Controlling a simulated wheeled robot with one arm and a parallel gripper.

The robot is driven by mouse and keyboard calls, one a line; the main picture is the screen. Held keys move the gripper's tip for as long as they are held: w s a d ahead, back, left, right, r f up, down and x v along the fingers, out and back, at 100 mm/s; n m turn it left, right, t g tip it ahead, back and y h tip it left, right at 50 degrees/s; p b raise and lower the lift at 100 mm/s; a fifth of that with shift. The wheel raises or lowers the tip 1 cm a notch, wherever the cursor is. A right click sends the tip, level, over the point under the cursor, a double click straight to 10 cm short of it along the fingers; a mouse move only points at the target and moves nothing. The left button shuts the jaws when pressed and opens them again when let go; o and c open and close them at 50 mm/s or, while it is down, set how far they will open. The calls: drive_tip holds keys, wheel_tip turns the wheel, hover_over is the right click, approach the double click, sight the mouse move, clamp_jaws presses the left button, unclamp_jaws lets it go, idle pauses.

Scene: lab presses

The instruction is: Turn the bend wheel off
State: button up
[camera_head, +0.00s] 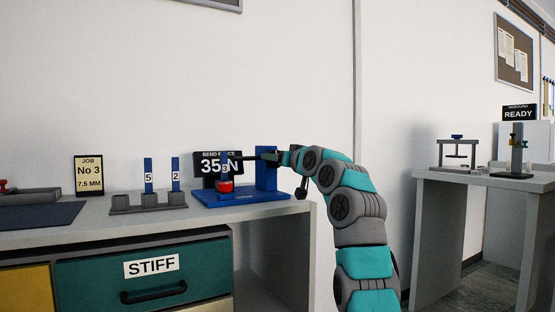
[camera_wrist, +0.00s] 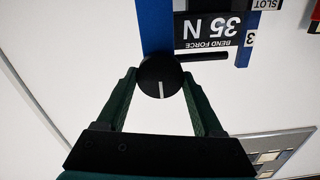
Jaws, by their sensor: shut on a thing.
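The bend wheel (camera_wrist: 158,70) is a round black knob with a white mark, on the side of the blue post of the bend press (camera_head: 266,172). In the wrist view the mark points toward the bottom of the picture. My gripper (camera_wrist: 160,82) is shut on the wheel, one green finger on each side. In the head view my gripper (camera_head: 284,158) is at the top of the post, and the wheel is not clearly seen there. The bend force display (camera_head: 216,165) reads 35 N. A blue strip marked 3 (camera_head: 225,164) stands at the red part (camera_head: 225,187) of the press.
A grey rack (camera_head: 148,204) holds blue strips marked 5 and 2. A job sign (camera_head: 89,176) reads No 3, 7.5 MM. Below is a teal drawer (camera_head: 150,272) labelled STIFF. Another bench (camera_head: 480,180) with a READY display (camera_head: 519,113) stands at right.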

drive_tip(key=o, duration=1.4)
drive_tip(key=shift+b+v, duration=0.8)
drive_tip(key=shift+v, duration=3.05)
